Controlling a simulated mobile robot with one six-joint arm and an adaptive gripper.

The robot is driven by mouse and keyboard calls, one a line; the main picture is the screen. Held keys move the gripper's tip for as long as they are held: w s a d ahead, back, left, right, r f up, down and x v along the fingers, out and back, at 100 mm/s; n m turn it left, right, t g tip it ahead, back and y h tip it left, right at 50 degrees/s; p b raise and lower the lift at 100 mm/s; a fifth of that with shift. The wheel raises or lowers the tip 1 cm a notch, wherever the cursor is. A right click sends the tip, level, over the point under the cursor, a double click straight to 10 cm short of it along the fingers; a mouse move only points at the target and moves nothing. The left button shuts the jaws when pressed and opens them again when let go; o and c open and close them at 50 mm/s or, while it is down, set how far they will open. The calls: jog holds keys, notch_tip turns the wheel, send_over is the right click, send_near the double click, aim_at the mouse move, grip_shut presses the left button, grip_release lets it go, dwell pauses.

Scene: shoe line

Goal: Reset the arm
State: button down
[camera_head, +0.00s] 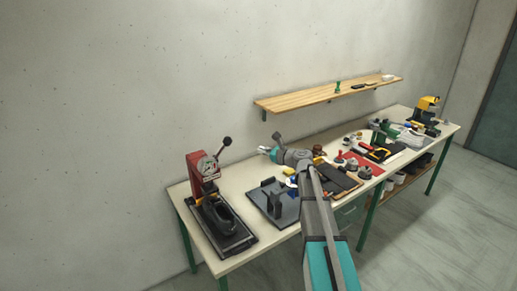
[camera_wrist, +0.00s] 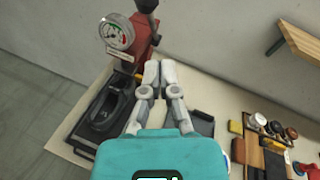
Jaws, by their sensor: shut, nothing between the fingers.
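My arm reaches over the long workbench in the head view. My gripper (camera_wrist: 158,78) points away from the wrist camera, its fingers together with nothing between them. In the head view the gripper (camera_head: 264,150) is above the bench, small and partly hidden by its own wrist. It is to the right of a red press (camera_head: 201,174) with a round gauge and a black-knobbed lever. In the wrist view the red press (camera_wrist: 133,42) stands ahead and slightly left of the fingertips. No thing touches the fingers.
A black shoe-shaped piece (camera_head: 222,216) lies on a dark base before the press. A dark plate (camera_head: 270,207) with a black stand is right of it. Tools crowd the bench farther right. A wooden shelf (camera_head: 300,99) is on the wall above.

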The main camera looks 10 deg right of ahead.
jog(key=s+a+f+n+g+h+b, duration=0.1)
jog(key=s+a+f+n+g+b, duration=0.25)
jog(key=s+a+f+n, duration=0.3)
jog(key=s+a+f+n+g+h+b, duration=0.1)
jog(key=s+a+f+n+g+b, duration=0.25)
jog(key=s+f+n, duration=0.4)
jog(key=s+d+f+n+g+h+b, duration=0.2)
jog(key=s+f+n+g+h+b, duration=0.1)
jog(key=s+f, duration=0.5)
jog(key=s+d+f+n+g+h+b, duration=0.2)
jog(key=s+f+n, duration=0.5)
jog(key=s, duration=0.5)
jog(key=n+g+h+b, duration=0.1)
jog(key=h, duration=0.1)
jog(key=shift+s+f+h+b, duration=0.2)
jog(key=shift+f+h+b, duration=0.1)
jog(key=shift+f+h, duration=0.1)
jog(key=c, duration=1.3)
grip_release()
jog(key=shift+c, duration=0.2)
